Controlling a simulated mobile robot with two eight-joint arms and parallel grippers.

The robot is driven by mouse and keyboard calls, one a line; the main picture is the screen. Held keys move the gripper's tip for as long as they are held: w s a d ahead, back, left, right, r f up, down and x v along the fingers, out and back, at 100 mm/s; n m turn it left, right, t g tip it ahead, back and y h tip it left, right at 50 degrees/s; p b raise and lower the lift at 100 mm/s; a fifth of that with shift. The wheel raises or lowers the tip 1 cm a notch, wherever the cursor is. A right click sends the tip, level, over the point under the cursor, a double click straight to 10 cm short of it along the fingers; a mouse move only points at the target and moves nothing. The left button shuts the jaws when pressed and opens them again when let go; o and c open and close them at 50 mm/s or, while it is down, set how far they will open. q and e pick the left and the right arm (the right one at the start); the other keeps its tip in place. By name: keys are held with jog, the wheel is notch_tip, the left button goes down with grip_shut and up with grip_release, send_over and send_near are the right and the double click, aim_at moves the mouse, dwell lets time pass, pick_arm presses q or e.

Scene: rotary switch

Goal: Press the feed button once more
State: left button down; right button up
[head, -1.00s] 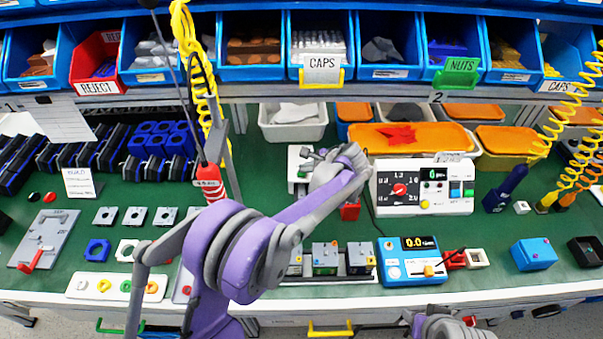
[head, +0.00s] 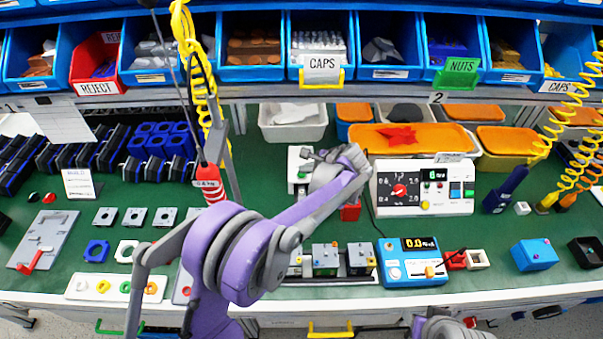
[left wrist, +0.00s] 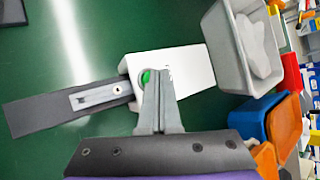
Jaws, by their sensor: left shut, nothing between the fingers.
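The feed button is a round green button (left wrist: 146,77) on a white box (left wrist: 185,68) with a dark chute (left wrist: 65,106), seen in the left wrist view. My left gripper (left wrist: 158,76) is shut and empty, with its fingertips over the button and hiding part of it. I cannot tell whether they touch it. In the head view the white box (head: 294,170) stands at mid-table, partly behind my left gripper (head: 314,155). The button is not visible there. My right gripper is not in view; only part of my right arm shows at the bottom edge.
A grey bin (head: 293,128) stands behind the box. A white panel with a red dial (head: 422,190) is to the right, and a blue device with a yellow display (head: 411,268) is in front. A red cylinder (head: 209,182) hangs at the left on a yellow coil.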

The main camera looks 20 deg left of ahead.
pick_arm(q)
jog(key=shift+r, duration=0.55)
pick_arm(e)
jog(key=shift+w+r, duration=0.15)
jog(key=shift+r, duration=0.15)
pick_arm(q)
jog(key=shift+r, duration=0.15)
jog(key=shift+r+p, duration=1.3)
jog(key=shift+r, duration=1.15)
jog(key=shift+f, duration=0.1)
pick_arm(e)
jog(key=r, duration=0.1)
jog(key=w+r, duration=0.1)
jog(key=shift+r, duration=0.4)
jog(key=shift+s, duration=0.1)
